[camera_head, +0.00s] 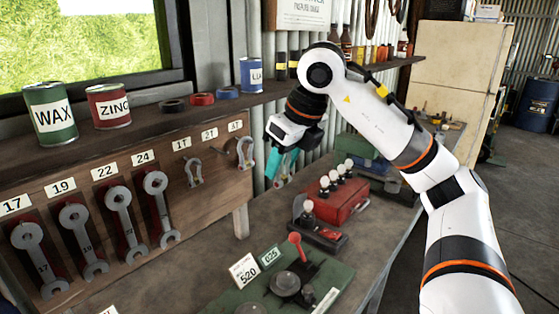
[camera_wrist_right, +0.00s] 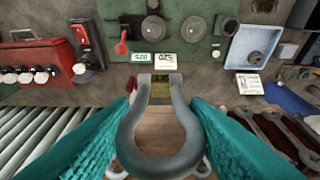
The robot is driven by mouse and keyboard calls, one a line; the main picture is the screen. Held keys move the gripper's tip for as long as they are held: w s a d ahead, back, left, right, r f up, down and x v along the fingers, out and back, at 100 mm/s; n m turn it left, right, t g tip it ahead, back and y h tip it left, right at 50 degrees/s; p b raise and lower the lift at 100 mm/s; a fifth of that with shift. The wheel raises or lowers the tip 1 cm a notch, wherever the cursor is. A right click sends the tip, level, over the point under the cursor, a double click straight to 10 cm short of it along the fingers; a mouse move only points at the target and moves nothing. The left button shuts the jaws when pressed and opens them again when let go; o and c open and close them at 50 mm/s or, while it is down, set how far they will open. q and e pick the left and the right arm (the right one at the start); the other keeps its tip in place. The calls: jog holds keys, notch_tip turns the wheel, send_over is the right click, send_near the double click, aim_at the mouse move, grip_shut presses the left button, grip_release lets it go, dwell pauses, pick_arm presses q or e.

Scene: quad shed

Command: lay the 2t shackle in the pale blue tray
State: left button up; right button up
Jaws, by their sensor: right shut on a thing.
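My right gripper (camera_head: 284,164) is shut on a grey U-shaped shackle (camera_wrist_right: 160,140), held clear of the board above the bench. In the right wrist view the teal fingers (camera_wrist_right: 160,125) flank the shackle, with its open ends pointing up the picture. On the head view's board, a shackle (camera_head: 194,171) hangs under the 1T label and another (camera_head: 245,152) under 3T. No shackle hangs under the 2T label (camera_head: 209,133). The pale blue tray (camera_wrist_right: 238,58) lies at upper right in the right wrist view, apart from the gripper; the head view does not show it. My left gripper is out of view.
Several spanners (camera_head: 121,208) hang on the board at left. A red box with white knobs (camera_head: 345,202) and a green plate with dials (camera_head: 330,285) stand on the bench. Tins (camera_head: 108,106) line the shelf.

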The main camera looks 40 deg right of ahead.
jog(key=s+b, duration=0.2)
jog(key=s, duration=0.5)
jog(key=shift+s+d+b, duration=0.15)
jog(key=shift+d+b, duration=0.1)
jog(key=shift+b, duration=0.15)
